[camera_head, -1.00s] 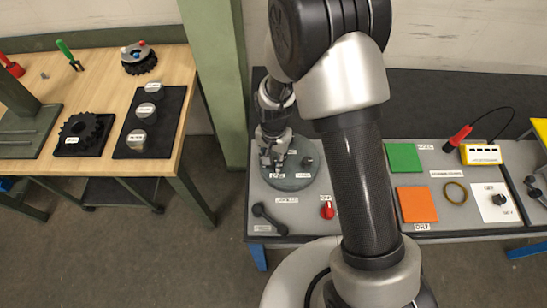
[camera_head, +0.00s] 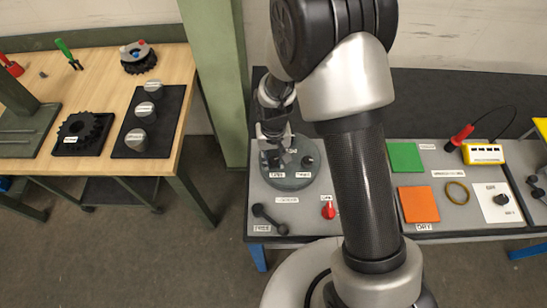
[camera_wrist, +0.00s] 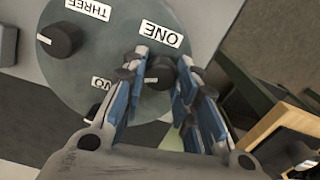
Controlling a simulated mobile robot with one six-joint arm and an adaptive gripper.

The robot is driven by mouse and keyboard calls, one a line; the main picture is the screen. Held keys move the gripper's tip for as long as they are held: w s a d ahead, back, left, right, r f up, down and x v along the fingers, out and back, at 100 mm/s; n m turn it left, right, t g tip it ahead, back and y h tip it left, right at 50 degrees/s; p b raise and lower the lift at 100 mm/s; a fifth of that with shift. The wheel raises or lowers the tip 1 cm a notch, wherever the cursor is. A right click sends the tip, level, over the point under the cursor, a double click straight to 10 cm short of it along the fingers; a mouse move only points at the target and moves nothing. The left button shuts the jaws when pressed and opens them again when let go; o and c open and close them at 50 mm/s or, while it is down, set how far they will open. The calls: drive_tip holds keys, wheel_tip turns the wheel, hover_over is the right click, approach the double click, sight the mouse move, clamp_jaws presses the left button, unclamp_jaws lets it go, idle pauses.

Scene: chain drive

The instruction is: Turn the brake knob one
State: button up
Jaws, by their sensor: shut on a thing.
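The round grey-green brake plate (camera_head: 288,180) lies on the bench, left of my forearm in the head view. It also fills the upper left of the wrist view (camera_wrist: 110,45). Knob one (camera_wrist: 160,70) is black and sits below the label ONE (camera_wrist: 160,34). My gripper (camera_wrist: 161,76) has its two blue-grey fingers on either side of this knob, shut on it. In the head view my gripper (camera_head: 283,157) is over the plate's back left part. A second black knob with a white mark (camera_wrist: 60,40) stands near the label THREE. The label TWO is partly hidden by a finger.
A red knob (camera_head: 328,210) and a dark wrench-like part (camera_head: 268,217) lie in front of the plate. Green (camera_head: 404,157) and orange (camera_head: 418,204) pads are right of my forearm.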

sight(273, 159)
drive_tip(key=n, duration=0.5)
drive_tip(key=shift+b, duration=0.3)
idle(0.4)
drive_tip(key=o, duration=1)
drive_tip(key=shift+o, duration=0.2)
drive_tip(key=shift+r, duration=0.1)
wheel_tip(273, 159, up, 12)
